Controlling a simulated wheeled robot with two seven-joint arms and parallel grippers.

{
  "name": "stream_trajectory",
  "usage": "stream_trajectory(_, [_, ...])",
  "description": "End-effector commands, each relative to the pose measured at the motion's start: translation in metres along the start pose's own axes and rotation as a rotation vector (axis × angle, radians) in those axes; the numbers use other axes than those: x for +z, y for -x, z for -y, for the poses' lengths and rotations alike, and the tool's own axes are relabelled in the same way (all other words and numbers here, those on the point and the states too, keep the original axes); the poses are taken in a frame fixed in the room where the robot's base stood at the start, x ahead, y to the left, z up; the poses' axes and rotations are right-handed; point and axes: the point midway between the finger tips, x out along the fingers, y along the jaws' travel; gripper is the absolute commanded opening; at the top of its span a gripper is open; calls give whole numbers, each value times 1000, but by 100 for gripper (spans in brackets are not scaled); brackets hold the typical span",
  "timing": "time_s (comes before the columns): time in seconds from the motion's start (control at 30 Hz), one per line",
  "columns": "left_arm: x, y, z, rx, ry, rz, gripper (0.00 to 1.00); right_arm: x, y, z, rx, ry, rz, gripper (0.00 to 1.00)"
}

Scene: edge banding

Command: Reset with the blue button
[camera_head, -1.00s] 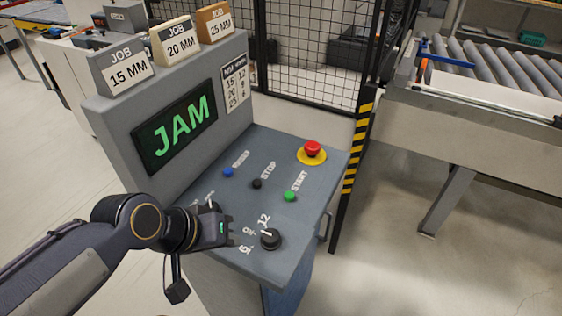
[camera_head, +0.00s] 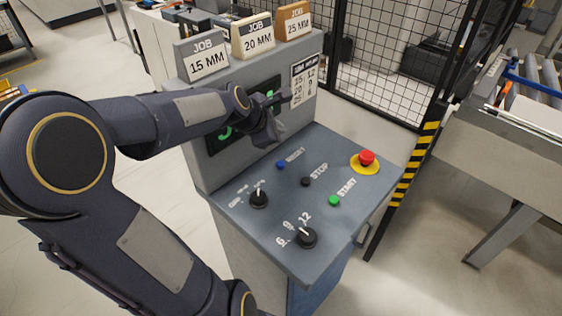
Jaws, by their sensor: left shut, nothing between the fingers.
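The blue button (camera_head: 280,164) is on the sloped grey console panel (camera_head: 240,225), next to a white label, at the left of the black STOP button (camera_head: 305,181). My left gripper (camera_head: 275,120) is shut and empty. It appears above the blue button in the picture, in front of the console's upright face, and looks clear of the button. My left arm and gripper hide most of the screen (camera_head: 214,144), where only parts of green letters show. My right gripper is not in view.
A green START button (camera_head: 334,201), a red emergency stop (camera_head: 366,158) and two black knobs (camera_head: 258,199) (camera_head: 306,238) share the panel. Job cards (camera_head: 203,58) stand on top of the console. A mesh fence (camera_head: 385,60) is behind.

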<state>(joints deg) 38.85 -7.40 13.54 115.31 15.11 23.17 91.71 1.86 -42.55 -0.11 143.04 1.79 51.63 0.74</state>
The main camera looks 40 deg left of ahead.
Motion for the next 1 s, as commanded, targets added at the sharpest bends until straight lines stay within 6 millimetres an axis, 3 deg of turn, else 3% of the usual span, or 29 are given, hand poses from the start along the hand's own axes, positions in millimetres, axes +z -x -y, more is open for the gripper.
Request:
stream_trajectory(0.37, [-4, -5, 4, -1, -5, 0, 0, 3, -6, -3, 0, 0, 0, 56])
stream_trajectory(0.87, [-36, -49, 37, -1, -6, 1, 0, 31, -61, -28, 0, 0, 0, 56])
stream_trajectory(1.0, [-42, -58, 43, -3, -5, 1, 0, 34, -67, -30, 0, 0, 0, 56])
